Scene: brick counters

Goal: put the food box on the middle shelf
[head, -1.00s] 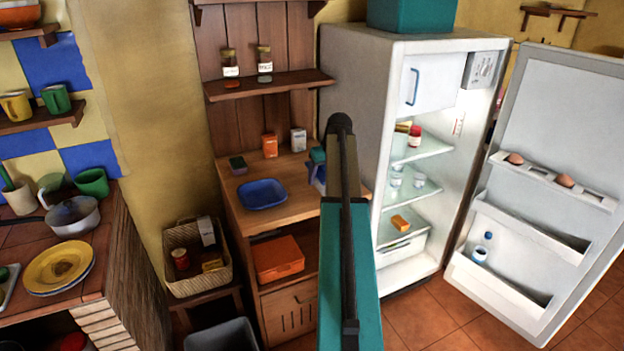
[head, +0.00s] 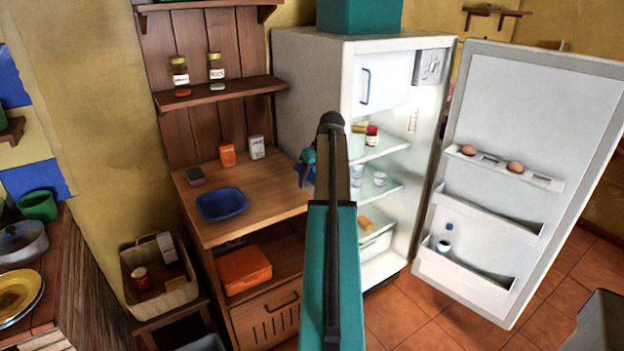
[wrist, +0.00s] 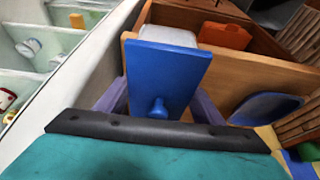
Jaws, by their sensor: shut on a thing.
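The food box is a white container (wrist: 168,35) with a blue lid (wrist: 168,72) and a round blue knob, seen in the wrist view. My gripper (wrist: 158,100) is shut on it, with a purple finger on each side. In the head view the gripper (head: 307,172) is mostly hidden behind my teal arm, above the counter's right edge and left of the fridge opening. The fridge (head: 312,90) stands open. Its middle shelf (head: 384,191) holds white cups (head: 380,179). The shelf above holds a red-lidded jar (head: 372,136) and a yellow item.
The open fridge door (head: 520,110) is at right, with eggs and a bottle. The wooden counter (head: 265,195) bears a blue tray (head: 222,203) and small boxes. An orange box (head: 244,270) sits below.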

